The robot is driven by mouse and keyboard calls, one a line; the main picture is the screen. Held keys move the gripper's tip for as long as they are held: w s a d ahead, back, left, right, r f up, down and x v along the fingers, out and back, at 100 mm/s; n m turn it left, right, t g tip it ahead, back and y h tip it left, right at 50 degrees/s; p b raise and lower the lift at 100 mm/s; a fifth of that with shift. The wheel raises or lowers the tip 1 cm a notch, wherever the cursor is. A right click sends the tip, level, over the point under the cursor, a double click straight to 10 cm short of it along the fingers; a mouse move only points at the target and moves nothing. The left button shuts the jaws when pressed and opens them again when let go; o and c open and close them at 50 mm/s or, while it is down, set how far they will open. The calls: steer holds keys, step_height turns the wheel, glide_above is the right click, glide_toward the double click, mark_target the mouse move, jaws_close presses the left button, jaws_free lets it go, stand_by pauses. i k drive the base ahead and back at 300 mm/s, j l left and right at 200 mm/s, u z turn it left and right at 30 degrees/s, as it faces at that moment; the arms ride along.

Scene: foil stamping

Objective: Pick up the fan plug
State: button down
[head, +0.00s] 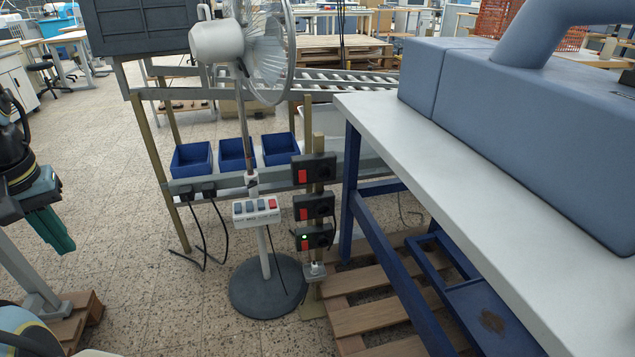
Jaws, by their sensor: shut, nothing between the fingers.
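The white pedestal fan (217,42) stands at the centre, with a round dark base and a small panel of switches on its pole. A dark cord hangs from the panel towards the base. A small pale plug (316,268) sits at a grey socket low on the wooden post, right of the fan base. Two black plugs (197,190) with hanging cords are on the grey rail left of the pole. I cannot tell for certain which is the fan's.
Switch boxes (315,207) with red parts are stacked on the post above the pale plug. A white-topped table (470,190) with blue legs and a wooden pallet (365,317) crowd the right side. Blue bins (191,160) line the rail. The tiled floor (140,245) between gripper and fan is clear.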

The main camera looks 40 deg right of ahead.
mark_target(315, 273)
steer(key=z, duration=1.25)
